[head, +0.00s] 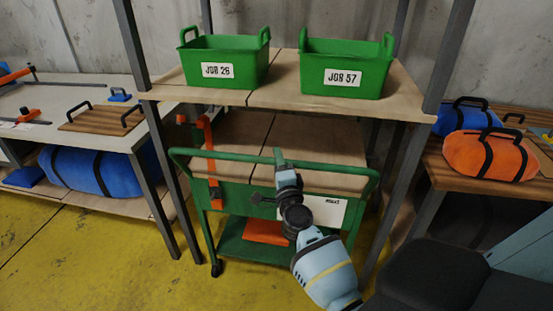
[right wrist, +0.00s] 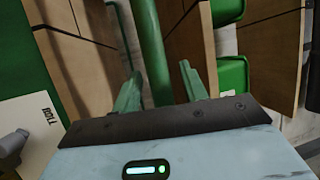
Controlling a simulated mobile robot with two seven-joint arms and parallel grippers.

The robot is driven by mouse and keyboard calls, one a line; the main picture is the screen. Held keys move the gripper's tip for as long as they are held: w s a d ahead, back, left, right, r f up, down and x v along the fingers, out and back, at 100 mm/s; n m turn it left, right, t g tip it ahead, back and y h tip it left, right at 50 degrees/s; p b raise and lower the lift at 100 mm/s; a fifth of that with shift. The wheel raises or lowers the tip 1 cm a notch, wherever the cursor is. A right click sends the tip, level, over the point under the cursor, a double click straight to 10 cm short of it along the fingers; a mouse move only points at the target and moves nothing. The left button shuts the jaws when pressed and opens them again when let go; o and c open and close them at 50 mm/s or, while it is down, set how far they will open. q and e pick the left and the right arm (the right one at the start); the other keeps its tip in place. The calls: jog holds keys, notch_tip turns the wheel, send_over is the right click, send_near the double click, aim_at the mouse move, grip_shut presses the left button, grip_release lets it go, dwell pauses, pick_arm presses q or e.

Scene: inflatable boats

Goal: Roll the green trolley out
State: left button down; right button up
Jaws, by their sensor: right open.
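The green trolley (head: 235,192) stands under a shelf between dark uprights, with a wooden top, a lower shelf and a white label (head: 322,210) on its front. Its green handle bar (head: 225,158) runs across the front. My right gripper (head: 279,158) reaches to the bar from the front. In the right wrist view the open fingers (right wrist: 160,88) stand on either side of the green bar (right wrist: 148,45), not closed on it. The bar's lower part is hidden behind the gripper body. My left gripper is not in view.
Green bins (head: 225,60) and (head: 345,68) stand on the shelf (head: 270,93) above. An orange upright piece (head: 208,140) is at the trolley's left. A workbench (head: 95,130) is left, a table with an orange bag (head: 490,155) right. Yellow floor (head: 120,260) is clear at front left.

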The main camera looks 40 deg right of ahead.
jog(key=shift+x, duration=0.95)
grip_shut()
